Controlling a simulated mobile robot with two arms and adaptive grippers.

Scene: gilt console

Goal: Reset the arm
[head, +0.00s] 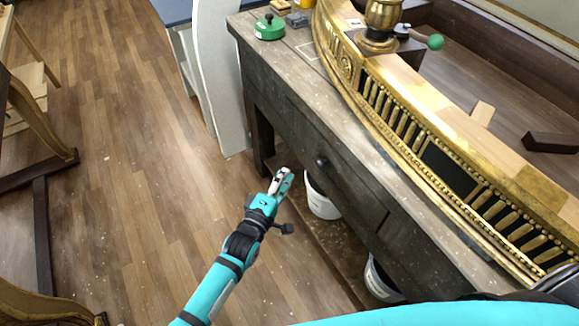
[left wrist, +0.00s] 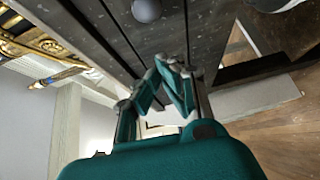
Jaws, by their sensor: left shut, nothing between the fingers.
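My left arm (head: 222,280) comes in from the bottom of the head view, teal with black joints. Its left gripper (head: 282,178) is shut and empty, in front of the wooden workbench (head: 290,120). The left wrist view also shows the left gripper (left wrist: 172,68), its fingertips meeting with nothing between them. The bench's dark drawer front and a round knob (left wrist: 146,10) lie beyond the fingers there. My right gripper is not in view.
A gilt console (head: 425,125) lies along the bench top. White buckets (head: 322,203) stand below the bench. A green round container (head: 269,27) sits at the bench's far end. Wooden furniture (head: 45,185) stands at the left. The wooden floor (head: 140,170) between is clear.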

